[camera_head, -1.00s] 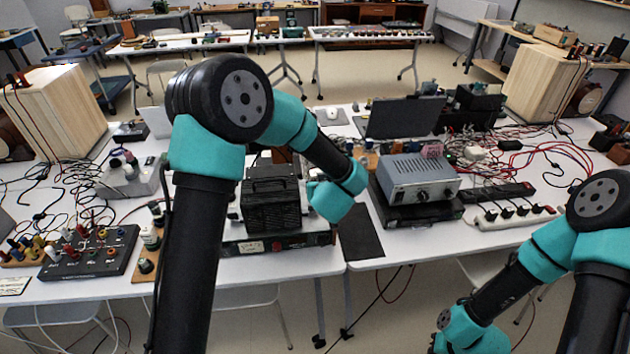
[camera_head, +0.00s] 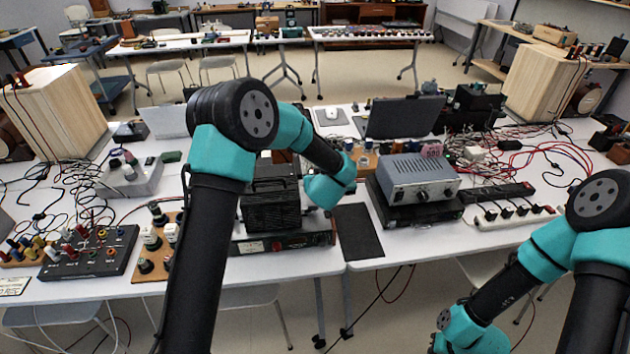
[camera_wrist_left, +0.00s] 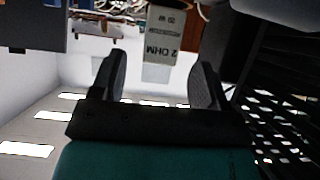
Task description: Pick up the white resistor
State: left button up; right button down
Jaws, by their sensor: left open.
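The white resistor (camera_wrist_left: 168,38) is a pale block with upside-down "2 OHM 20 W" lettering in the left wrist view. It stands out at the top centre, beyond the fingertips and roughly in line with the gap between them. My left gripper (camera_wrist_left: 160,66) is open, one finger on each side of the picture, with nothing seen gripped. In the head view, my left wrist hides the gripper, and I cannot make out the resistor. My right gripper is not in view; only that arm's links show at the lower right.
A black boxed instrument (camera_head: 270,203) stands left of my left wrist. A grey power supply (camera_head: 418,178) sits to its right, with a dark laptop (camera_head: 402,118) behind. A black mat (camera_head: 358,232) lies near the front edge. Cables and a white power strip (camera_head: 515,218) crowd the right table.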

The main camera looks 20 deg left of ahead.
pick_arm(q)
jog(key=shift+r+x, duration=0.2)
jog(key=shift+x, duration=2)
jog(key=shift+w, duration=0.1)
jog(key=c, duration=1)
